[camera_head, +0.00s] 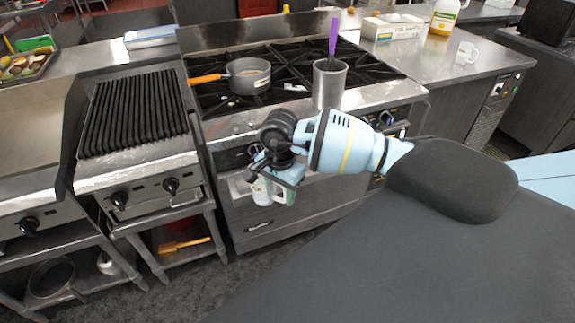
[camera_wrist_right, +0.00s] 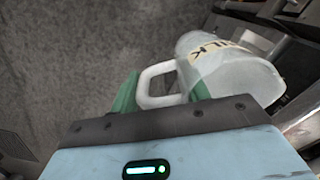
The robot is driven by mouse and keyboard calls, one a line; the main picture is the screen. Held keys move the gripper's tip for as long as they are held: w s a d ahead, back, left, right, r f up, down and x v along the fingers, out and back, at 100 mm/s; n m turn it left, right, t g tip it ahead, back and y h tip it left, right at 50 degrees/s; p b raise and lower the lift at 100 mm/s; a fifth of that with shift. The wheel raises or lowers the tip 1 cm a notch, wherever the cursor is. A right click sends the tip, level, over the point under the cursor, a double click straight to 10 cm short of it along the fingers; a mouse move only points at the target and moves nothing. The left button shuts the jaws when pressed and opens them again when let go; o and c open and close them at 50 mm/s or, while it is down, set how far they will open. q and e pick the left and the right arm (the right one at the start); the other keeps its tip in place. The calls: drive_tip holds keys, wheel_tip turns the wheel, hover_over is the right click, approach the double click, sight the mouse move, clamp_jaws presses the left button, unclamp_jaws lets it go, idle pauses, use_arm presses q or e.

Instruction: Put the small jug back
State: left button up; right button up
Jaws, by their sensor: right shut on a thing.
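The small jug (camera_wrist_right: 228,68) is pale and translucent, with a label reading what looks like "MILK" and a white handle. In the right wrist view it lies tilted at the upper right. My right gripper (camera_wrist_right: 162,92) is shut on its handle, with a green fingertip on either side. In the head view the jug (camera_head: 262,192) hangs with the gripper in front of the stove's oven door, below the cooktop edge, partly hidden by the gripper. My left gripper is out of view.
The stove top carries a saucepan (camera_head: 248,76) with an orange handle and a tall metal pot (camera_head: 329,84) with a purple utensil. The right counter (camera_head: 425,62) has free room near a white mug (camera_head: 466,53), a bottle (camera_head: 444,17) and a box (camera_head: 392,26). A grill (camera_head: 135,112) stands left.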

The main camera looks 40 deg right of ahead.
drive_tip(key=s+a+f+n, duration=0.6)
drive_tip(key=s+a+n, duration=0.4)
drive_tip(key=n, duration=0.4)
drive_tip(key=shift+a+f+n, duration=0.25)
drive_tip(key=shift+n, duration=0.05)
drive_tip(key=shift+d, duration=0.1)
